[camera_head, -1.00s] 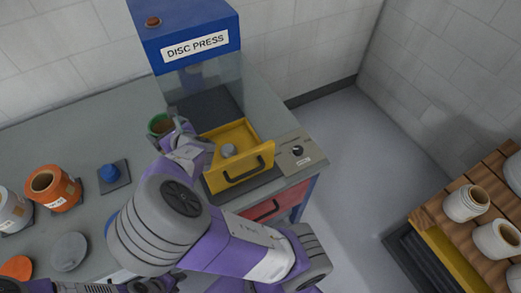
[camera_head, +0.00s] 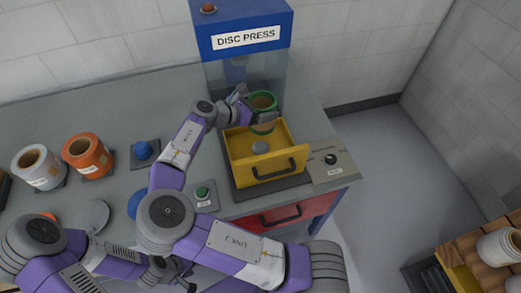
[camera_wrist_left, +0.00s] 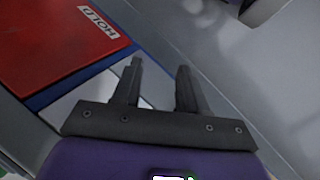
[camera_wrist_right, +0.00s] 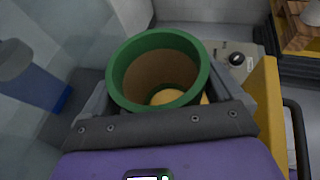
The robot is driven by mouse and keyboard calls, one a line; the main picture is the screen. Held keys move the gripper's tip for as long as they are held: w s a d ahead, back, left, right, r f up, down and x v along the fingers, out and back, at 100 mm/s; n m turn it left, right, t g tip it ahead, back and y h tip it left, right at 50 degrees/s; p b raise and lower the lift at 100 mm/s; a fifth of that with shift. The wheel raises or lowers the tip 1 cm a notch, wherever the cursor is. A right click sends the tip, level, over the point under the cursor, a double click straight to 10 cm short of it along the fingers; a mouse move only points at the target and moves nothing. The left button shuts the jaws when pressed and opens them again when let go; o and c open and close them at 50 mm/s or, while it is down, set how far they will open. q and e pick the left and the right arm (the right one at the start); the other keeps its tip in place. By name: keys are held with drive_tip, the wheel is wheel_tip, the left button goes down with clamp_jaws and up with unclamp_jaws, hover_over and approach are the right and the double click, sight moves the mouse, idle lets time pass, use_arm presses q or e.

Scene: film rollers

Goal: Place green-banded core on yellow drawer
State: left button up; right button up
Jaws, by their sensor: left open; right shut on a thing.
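The green-banded core (camera_head: 263,101) is a brown tube with a green band, held roughly upright in my right gripper (camera_head: 252,112). It is at the back of the open yellow drawer (camera_head: 240,149), in front of the press. My left gripper (camera_wrist_left: 160,68) is open and empty in the left wrist view.
The blue disc press (camera_head: 240,38) stands behind the drawer. A panel with a black knob (camera_head: 331,160) is at its right and a green button (camera_head: 202,193) at its left. Orange (camera_head: 88,155) and white (camera_head: 38,168) rollers stand left. A red drawer (camera_head: 286,213) is below.

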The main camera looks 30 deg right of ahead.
drive_tip(key=s+a+m+g, duration=0.1)
drive_tip(key=m+g, duration=0.1)
drive_tip(key=b, duration=0.3)
hover_over(260, 145)
wheel_tip(260, 145, down, 11)
drive_tip(key=shift+r, duration=0.2)
drive_tip(key=o, duration=0.8)
drive_tip(key=shift+f, duration=0.1)
drive_tip(key=shift+a+r, duration=0.2)
drive_tip(key=shift+r, duration=0.05)
drive_tip(key=p+v, duration=0.2)
drive_tip(key=v, duration=0.9)
drive_tip(key=shift+w+a+r, duration=0.15)
drive_tip(key=shift+w+a, duration=0.05)
drive_tip(key=shift+a, duration=0.05)
